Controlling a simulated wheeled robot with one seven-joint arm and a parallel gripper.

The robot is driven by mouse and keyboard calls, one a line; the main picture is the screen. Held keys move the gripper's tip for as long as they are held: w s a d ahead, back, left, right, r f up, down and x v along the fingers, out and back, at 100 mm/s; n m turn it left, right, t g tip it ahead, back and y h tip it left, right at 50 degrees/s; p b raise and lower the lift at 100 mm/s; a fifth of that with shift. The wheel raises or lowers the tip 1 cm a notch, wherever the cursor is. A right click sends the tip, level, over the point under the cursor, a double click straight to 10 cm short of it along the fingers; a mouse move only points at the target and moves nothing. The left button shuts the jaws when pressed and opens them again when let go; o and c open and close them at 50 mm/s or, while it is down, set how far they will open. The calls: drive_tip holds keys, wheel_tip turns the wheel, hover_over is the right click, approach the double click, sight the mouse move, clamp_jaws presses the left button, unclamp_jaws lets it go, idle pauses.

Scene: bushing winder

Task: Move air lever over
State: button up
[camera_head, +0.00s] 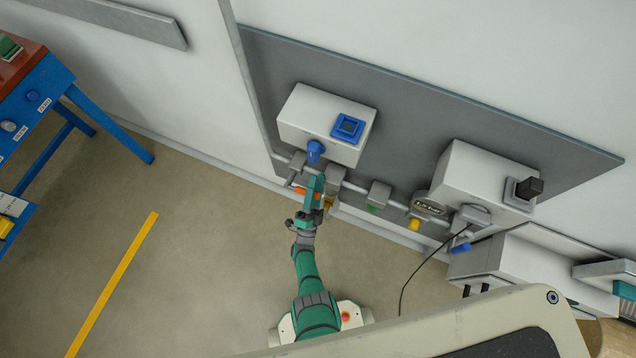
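My green arm reaches up from the bottom middle to the pipe on the wall panel. My gripper (315,188) is at the pipe's left part, just below a white box with a blue knob (315,150). A small orange lever (298,190) shows right beside the gripper, on its left; I cannot tell whether they touch. A yellow part (329,203) shows on the gripper's right. No label tells which handle is the air lever. The gripper's fingers are small and seen from above, so their opening is hidden.
The grey panel (420,130) carries a white box (300,115) and a second box (470,180) with a black switch (528,187). A blue table (50,90) stands at the left. The floor (200,270) with a yellow line (113,283) is clear.

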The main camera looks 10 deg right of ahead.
drive_tip(key=s+a, duration=0.5)
drive_tip(key=s, duration=0.6)
drive_tip(key=shift+s+a+f, duration=0.3)
drive_tip(key=shift+s, duration=0.1)
drive_tip(key=shift+c, duration=0.4)
